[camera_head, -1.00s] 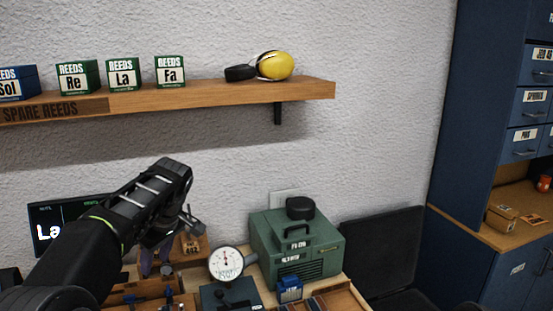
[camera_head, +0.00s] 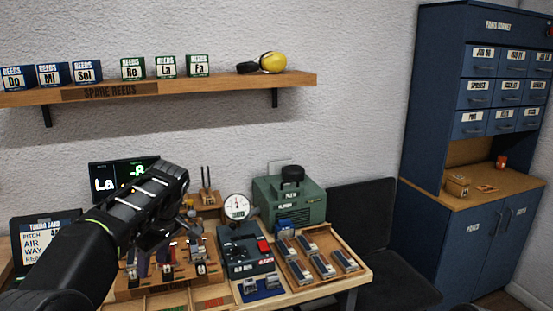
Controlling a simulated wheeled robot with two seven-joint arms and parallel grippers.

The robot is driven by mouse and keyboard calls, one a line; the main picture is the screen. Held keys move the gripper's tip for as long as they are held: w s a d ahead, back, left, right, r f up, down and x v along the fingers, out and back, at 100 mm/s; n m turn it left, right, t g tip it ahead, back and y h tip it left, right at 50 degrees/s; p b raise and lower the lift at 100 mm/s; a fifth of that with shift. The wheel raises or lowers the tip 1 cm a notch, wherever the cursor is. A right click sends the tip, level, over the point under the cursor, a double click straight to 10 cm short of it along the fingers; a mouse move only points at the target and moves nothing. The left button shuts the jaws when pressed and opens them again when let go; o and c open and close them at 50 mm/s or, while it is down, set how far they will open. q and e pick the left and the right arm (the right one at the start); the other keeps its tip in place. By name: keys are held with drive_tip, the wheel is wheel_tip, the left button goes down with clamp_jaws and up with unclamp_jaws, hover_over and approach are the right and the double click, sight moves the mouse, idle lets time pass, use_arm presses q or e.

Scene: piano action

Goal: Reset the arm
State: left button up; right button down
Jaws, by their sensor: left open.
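My left arm comes in from the lower left, and my left gripper (camera_head: 168,236) hangs over the workbench, in front of the display and above a wooden rack (camera_head: 150,278) of small parts. The gripper is open, and I see nothing held in it. Its fingers are partly hidden behind the arm's wrist. My right gripper is not in view.
The bench holds a round dial gauge (camera_head: 237,207), a green machine (camera_head: 289,200), a dark device with a red switch (camera_head: 246,250) and a wooden tray (camera_head: 293,276). Reed boxes stand on the wall shelf (camera_head: 225,84). A blue cabinet (camera_head: 470,150) is at right.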

use_arm(q)
drive_tip(key=w+d+f+m+t+h, duration=0.3)
drive_tip(key=w+d+f+m, duration=0.3)
drive_tip(key=d+f+m, duration=0.15)
drive_tip(key=s+d+f+m+h, duration=0.25)
drive_tip(key=d+f, duration=0.25)
drive_tip(key=f, duration=0.4)
drive_tip(key=s+d+f+m+h, duration=0.1)
drive_tip(key=s+d+f+m, duration=0.15)
drive_tip(key=d+f, duration=0.45)
drive_tip(key=s+d+f+g, duration=0.1)
drive_tip(key=s+f, duration=1.4)
drive_tip(key=s+f+g+h, duration=0.1)
drive_tip(key=s+f, duration=0.2)
drive_tip(key=s, duration=0.7)
drive_tip(key=s+f+n+g, duration=0.1)
drive_tip(key=s+f+g, duration=0.1)
drive_tip(key=s, duration=0.8)
drive_tip(key=shift+s+d+f+h, duration=0.3)
drive_tip(key=shift+d+f+h, duration=0.1)
drive_tip(key=shift+f, duration=0.2)
